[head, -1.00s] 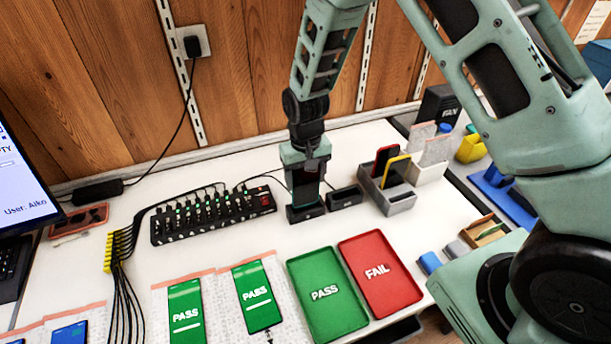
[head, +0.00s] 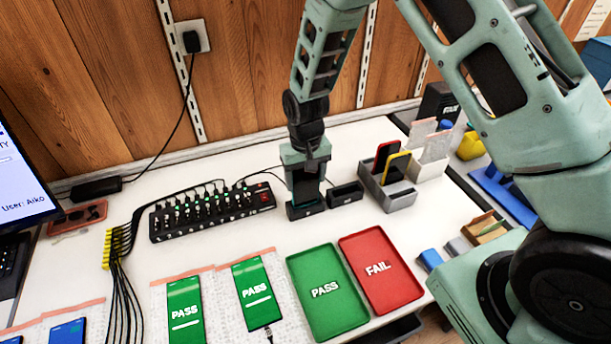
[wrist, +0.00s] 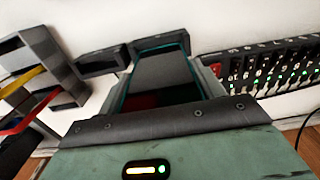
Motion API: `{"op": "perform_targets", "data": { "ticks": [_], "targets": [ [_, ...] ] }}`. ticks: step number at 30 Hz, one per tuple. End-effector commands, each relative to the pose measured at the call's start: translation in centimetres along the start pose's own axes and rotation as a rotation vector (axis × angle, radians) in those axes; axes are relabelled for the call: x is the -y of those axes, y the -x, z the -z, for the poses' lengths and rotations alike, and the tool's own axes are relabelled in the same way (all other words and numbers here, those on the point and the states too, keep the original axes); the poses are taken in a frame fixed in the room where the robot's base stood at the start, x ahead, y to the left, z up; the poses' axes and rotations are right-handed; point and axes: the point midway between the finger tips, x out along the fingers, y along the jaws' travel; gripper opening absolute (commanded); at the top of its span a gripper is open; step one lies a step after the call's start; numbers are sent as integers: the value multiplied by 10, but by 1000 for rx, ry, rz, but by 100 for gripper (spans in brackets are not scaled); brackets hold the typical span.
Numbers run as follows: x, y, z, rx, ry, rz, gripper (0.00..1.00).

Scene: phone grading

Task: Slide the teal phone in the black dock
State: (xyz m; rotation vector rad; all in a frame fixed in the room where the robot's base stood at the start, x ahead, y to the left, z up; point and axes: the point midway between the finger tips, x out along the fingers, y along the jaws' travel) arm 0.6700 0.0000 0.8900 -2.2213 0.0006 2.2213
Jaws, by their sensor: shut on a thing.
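The teal phone (head: 306,189) stands upright, dark screen outward, with its lower end at the black dock (head: 306,211) on the white table. My gripper (head: 306,166) is above the dock and shut on the phone's upper part. In the wrist view the phone (wrist: 165,77) shows as a dark, glossy face with a teal edge between my fingers. How deep the phone sits in the dock's slot is hidden.
An empty second black dock (head: 345,194) stands just right. Further right, a grey rack (head: 397,200) holds a red and a yellow phone. A black hub (head: 212,217) with green lights is left. Green PASS (head: 325,310) and red FAIL (head: 385,288) trays lie in front.

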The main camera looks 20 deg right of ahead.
Motion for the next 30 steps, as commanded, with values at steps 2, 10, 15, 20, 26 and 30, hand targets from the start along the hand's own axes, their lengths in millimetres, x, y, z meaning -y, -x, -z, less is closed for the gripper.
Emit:
{"op": "perform_targets", "data": {
  "ticks": [2,10,15,20,26,30],
  "targets": [
    [0,-4,0,0,0,0,39],
    [0,-9,0,-1,0,0,39],
    [0,-9,0,-1,0,0,39],
    [0,-9,0,-1,0,0,39],
    [0,-12,0,-1,0,0,39],
    [0,-16,0,-1,0,0,39]
  ]
}}
